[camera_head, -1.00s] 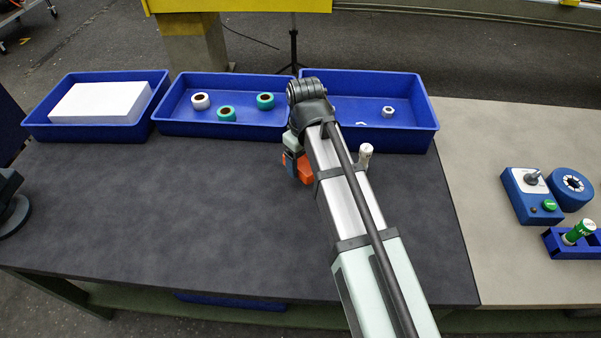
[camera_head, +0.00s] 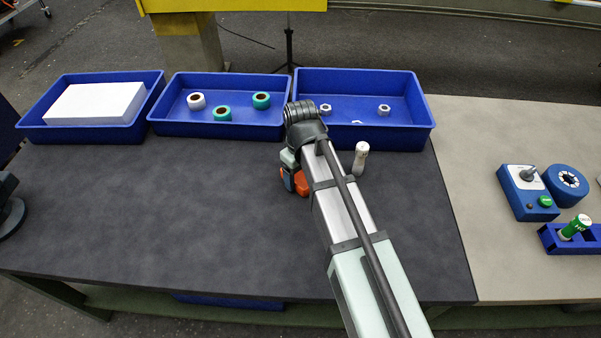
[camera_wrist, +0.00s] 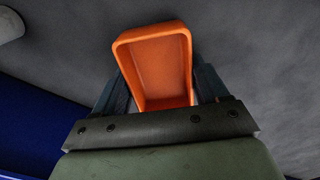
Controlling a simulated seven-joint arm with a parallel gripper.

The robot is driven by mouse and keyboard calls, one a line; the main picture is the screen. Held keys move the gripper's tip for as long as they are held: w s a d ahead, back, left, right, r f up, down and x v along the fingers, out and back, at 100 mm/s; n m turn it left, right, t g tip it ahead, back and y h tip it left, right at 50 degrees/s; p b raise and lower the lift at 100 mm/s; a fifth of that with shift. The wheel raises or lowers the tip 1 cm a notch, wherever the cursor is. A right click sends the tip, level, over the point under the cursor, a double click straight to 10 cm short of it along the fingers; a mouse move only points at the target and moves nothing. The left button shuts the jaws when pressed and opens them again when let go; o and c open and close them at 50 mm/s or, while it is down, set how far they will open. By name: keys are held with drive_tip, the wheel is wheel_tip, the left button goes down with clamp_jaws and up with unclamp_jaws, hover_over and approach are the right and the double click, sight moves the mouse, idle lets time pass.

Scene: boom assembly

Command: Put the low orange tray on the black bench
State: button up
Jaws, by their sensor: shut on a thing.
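The low orange tray (camera_head: 301,183) is mostly hidden behind my wrist in the head view, over the black bench (camera_head: 190,220) near its back. In the wrist view the tray (camera_wrist: 156,62) shows its empty inside, between the two fingers of my gripper (camera_wrist: 161,88). My gripper is shut on the tray's sides. In the head view my gripper (camera_head: 290,178) is just in front of the blue bins. I cannot tell whether the tray touches the bench or hangs a little above it.
Blue bins line the back: one with a white block (camera_head: 95,103), one with rings (camera_head: 221,113), one with nuts (camera_head: 384,110). A white bottle-like piece (camera_head: 361,157) stands right of my arm. The bench's left and middle are clear. A control box (camera_head: 528,193) sits far right.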

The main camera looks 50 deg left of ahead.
sight(301, 181)
drive_tip(key=o, duration=1.1)
drive_tip(key=shift+r, duration=0.1)
wheel_tip(301, 181, up, 12)
